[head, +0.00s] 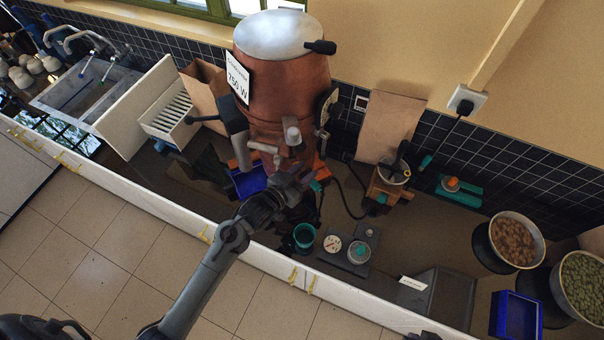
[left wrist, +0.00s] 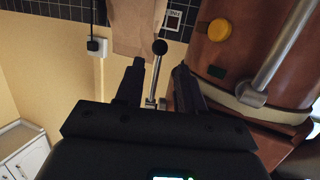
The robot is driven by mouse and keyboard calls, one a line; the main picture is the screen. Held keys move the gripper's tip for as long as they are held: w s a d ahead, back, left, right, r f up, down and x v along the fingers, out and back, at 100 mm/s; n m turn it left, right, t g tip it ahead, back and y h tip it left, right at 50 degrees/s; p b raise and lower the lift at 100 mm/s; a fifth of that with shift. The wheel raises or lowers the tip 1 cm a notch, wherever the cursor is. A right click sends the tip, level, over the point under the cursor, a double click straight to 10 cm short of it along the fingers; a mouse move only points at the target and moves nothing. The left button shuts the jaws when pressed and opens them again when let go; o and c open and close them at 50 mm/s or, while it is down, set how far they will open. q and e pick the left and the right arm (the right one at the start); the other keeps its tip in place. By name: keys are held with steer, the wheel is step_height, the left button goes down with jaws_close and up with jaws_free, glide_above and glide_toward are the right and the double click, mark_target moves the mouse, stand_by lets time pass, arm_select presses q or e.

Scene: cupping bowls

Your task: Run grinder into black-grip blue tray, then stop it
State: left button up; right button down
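The large copper grinder (head: 283,88), with a "750 W" label, stands against the back wall. A blue tray (head: 247,182) sits at its foot, partly hidden by the grinder's parts and my arm; I cannot make out its grip. My left gripper (head: 300,177) is at the grinder's lower front. In the left wrist view, its two black fingers (left wrist: 160,88) are apart, with a metal lever (left wrist: 154,78) with a black ball knob (left wrist: 159,47) between them. My right gripper is out of view.
A second blue tray (head: 516,316) stands at the lower right near bowls of beans (head: 512,240). A teal cup (head: 304,236) and small dishes (head: 358,252) are near the counter's front edge.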

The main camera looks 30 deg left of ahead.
mark_target(320, 158)
arm_select(q)
steer(key=b+x, duration=0.6)
steer(key=x, duration=0.1)
steer(key=shift+f, duration=0.35)
steer(key=shift+w+r, duration=0.15)
steer(key=shift+r, duration=0.15)
steer(key=shift+c, duration=0.6)
steer(key=shift+p, duration=0.3)
steer(key=c, duration=0.4)
steer(key=shift+p+v, duration=1.25)
steer(key=shift+s, duration=0.4)
steer(key=shift+r+p, duration=0.1)
steer(key=shift+p, duration=0.3)
